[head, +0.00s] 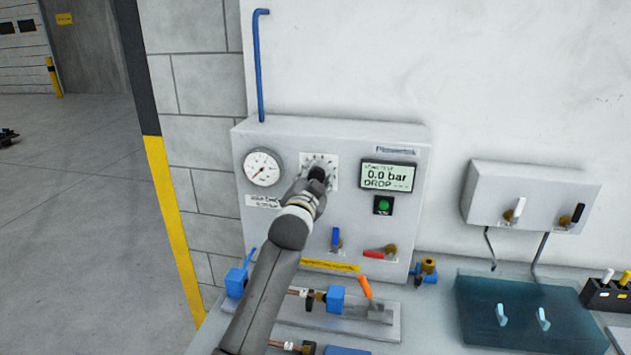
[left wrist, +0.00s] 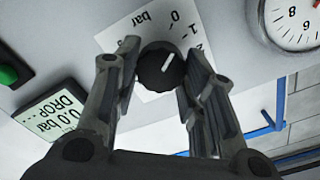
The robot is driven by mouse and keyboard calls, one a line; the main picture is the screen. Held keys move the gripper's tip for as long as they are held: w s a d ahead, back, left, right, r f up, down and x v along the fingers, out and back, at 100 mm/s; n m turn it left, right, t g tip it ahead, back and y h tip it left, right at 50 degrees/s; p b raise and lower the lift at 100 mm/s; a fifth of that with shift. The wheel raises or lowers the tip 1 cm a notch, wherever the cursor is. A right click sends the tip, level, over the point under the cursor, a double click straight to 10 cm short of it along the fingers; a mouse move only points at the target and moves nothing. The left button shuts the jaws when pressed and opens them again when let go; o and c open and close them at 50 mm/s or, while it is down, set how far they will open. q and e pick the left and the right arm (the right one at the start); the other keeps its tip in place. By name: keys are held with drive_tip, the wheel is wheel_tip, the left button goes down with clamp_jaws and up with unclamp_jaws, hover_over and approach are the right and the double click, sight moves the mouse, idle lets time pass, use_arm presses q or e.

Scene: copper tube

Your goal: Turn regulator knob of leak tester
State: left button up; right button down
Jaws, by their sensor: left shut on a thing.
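The leak tester (head: 340,215) is a grey box against the wall. Its black regulator knob (left wrist: 163,70) sits on a white dial plate (left wrist: 118,35) with a bar scale and has a white pointer line. My left gripper (head: 315,184) reaches up to the knob, and its arm and fingers hide most of it in the head view. In the left wrist view the two fingers stand on either side of the knob and are shut on it. The gauge (head: 262,167) is left of the dial, and the display (head: 388,176) reads 0.0 bar DROP. My right gripper is not in view.
Below the dial are a blue-handled valve (head: 336,238) and a red-handled valve (head: 376,254). A fixture plate (head: 370,326) with copper tube and blue blocks lies on the bench. A dark teal mat (head: 520,310) and a wall box (head: 490,190) are at the right.

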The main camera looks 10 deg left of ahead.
use_arm(q)
drive_tip(key=shift+f+n, duration=0.1)
drive_tip(key=shift+n, duration=0.7)
drive_tip(key=o, duration=1)
drive_tip(key=s, duration=1.2)
